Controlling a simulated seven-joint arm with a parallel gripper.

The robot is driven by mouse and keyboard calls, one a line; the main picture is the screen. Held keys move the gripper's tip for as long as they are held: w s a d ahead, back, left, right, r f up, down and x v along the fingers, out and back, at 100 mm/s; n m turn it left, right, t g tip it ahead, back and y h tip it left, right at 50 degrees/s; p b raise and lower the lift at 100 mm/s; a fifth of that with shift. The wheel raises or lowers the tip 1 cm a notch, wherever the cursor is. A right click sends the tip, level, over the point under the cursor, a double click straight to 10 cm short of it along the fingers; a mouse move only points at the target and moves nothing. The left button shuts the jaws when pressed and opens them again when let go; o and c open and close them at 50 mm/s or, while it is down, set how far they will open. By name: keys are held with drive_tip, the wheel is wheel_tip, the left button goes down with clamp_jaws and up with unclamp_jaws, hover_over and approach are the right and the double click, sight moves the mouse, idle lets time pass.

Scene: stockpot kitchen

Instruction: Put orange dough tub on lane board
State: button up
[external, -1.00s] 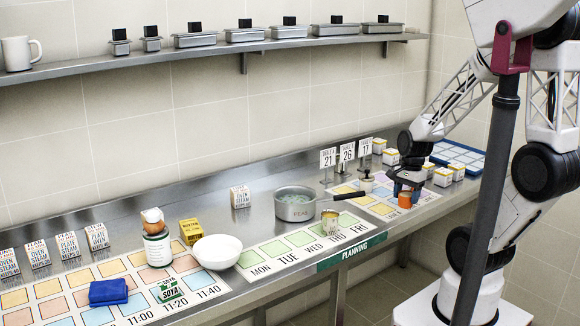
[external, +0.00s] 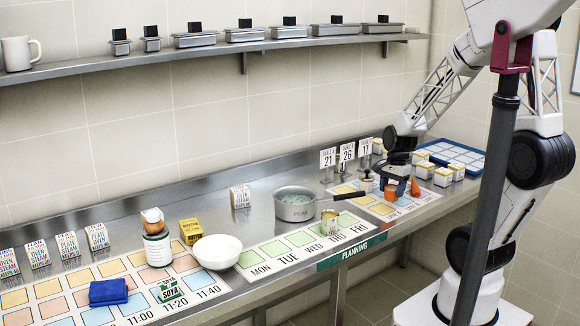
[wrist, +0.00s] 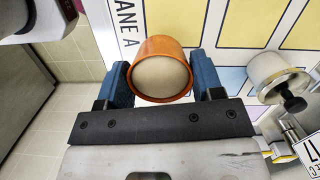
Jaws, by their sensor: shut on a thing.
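The orange dough tub (wrist: 162,72), with a pale round top, sits between the blue fingers of my gripper (wrist: 165,85), which is shut on it. In the external view my gripper (external: 393,186) is at the right part of the counter, with a bit of the tub's orange (external: 391,191) showing. The lane board (external: 384,209), a white sheet with coloured cells, lies under and around it. In the wrist view the board (wrist: 213,20) shows yellow cells and lettering ending "ANE A". I cannot tell whether the tub touches the board.
A white jar with a dark knob (wrist: 272,72) stands close beside the tub. Several white-and-yellow boxes (external: 443,177) and a blue tray (external: 460,154) lie behind. Number signs (external: 347,152) and a pot (external: 295,207) stand left.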

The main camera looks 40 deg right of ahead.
sight(391, 197)
drive_tip(key=shift+f, duration=1.75)
drive_tip(key=shift+f, duration=0.1)
drive_tip(key=o, duration=1)
drive_tip(key=r, duration=0.4)
drive_tip(key=d+r, duration=0.1)
drive_tip(key=r, duration=0.7)
drive_tip(key=shift+d+r, duration=0.1)
drive_tip(key=shift+d, duration=0.15)
